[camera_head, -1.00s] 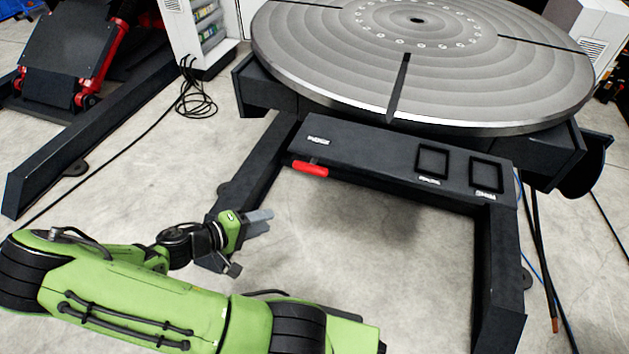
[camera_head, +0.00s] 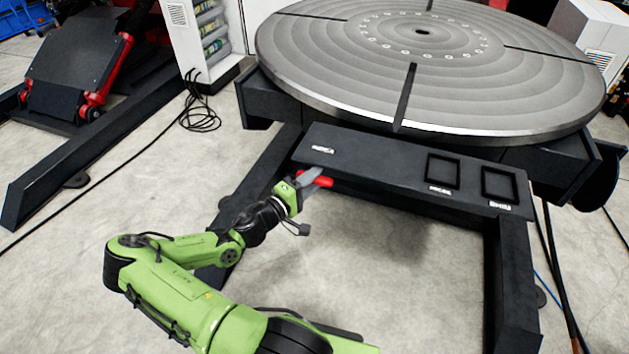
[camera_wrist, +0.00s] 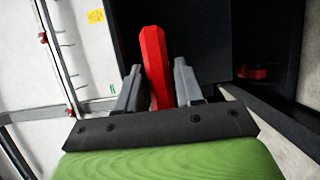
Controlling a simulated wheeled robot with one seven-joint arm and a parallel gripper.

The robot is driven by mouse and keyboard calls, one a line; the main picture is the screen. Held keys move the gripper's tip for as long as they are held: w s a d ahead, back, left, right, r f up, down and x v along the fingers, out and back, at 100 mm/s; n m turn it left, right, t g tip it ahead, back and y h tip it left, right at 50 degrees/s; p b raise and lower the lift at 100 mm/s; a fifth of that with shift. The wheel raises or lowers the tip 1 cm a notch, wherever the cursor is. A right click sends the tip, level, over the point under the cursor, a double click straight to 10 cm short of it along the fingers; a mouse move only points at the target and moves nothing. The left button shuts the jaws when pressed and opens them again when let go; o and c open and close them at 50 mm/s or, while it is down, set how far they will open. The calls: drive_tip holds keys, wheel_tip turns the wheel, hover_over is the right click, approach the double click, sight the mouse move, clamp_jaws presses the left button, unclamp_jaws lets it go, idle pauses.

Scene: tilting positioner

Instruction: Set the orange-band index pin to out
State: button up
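A red handle (camera_head: 322,181) sticks out from the front edge of the dark panel (camera_head: 385,165), below a small white label at its left end. My gripper (camera_head: 308,178) is at this handle. In the wrist view the red handle (camera_wrist: 155,62) stands between the two grey fingers of my gripper (camera_wrist: 158,82). The fingers are apart, with a narrow gap showing on the left side of the handle; whether the right finger touches it I cannot tell. I see no orange band or clearly separate pin in either view.
The large round grey turntable (camera_head: 340,75) lies above and behind the panel. Two black square frames (camera_head: 443,171) are on the panel's right part. Dark frame legs (camera_head: 505,265) stand below. The floor (camera_head: 400,290) under the panel is clear.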

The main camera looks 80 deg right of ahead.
drive_tip(key=shift+s+d, duration=0.35)
drive_tip(key=shift+d, duration=0.25)
clamp_jaws()
